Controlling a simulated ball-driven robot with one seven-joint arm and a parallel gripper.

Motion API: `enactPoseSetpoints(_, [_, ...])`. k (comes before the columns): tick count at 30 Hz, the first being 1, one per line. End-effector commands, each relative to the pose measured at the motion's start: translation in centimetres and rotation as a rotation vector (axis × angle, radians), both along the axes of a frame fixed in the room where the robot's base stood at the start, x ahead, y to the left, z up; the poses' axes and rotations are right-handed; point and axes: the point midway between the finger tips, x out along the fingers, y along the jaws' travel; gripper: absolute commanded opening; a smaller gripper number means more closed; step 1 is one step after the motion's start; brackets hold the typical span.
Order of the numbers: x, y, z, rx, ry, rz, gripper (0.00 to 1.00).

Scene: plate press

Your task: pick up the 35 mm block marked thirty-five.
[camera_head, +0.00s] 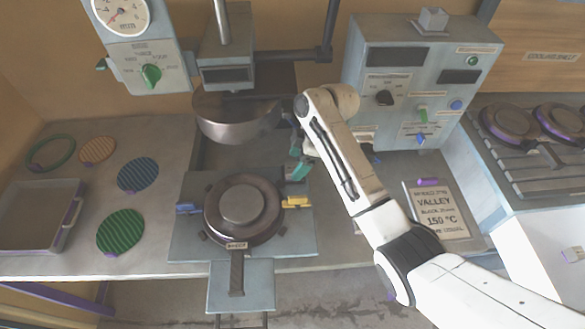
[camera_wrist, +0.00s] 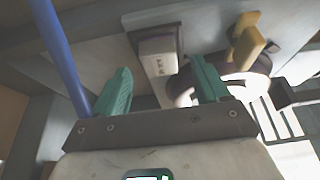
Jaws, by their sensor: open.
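A pale block (camera_wrist: 158,58) with small dark marks stands in a dark-edged holder, between and beyond my fingertips in the wrist view. The marks are too small to read surely. My gripper (camera_wrist: 160,82) has two teal fingers, spread apart, with nothing between them. I cannot make out the block there; my gripper and arm cover part of that area.
The round press base (camera_head: 241,207) has a yellow tab (camera_head: 297,202), which also shows near the block in the wrist view (camera_wrist: 245,42). A metal press head (camera_head: 236,117) hangs close left of my gripper. A control box (camera_head: 415,85) stands to the right. A blue rod (camera_wrist: 60,55) is at left.

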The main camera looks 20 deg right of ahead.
Motion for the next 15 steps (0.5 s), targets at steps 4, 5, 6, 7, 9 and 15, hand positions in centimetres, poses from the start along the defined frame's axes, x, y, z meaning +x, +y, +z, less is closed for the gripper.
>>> enactPoseSetpoints(4, [0.2,0.6,-1.6,-0.001,0.002,-0.001,0.74])
enactPoseSetpoints(5, [0.2,0.7,-1.8,-0.001,0.002,-0.001,0.74])
enactPoseSetpoints(6, [0.2,0.8,-2.0,-0.001,0.002,-0.001,0.74])
enactPoseSetpoints(7, [0.3,0.8,-2.1,-0.001,0.001,-0.001,0.74])
enactPoseSetpoints(9, [0.3,0.8,-2.2,-0.001,-0.001,0.0,0.74])
enactPoseSetpoints(15, [0.3,0.8,-2.2,-0.001,-0.001,0.0,0.7])
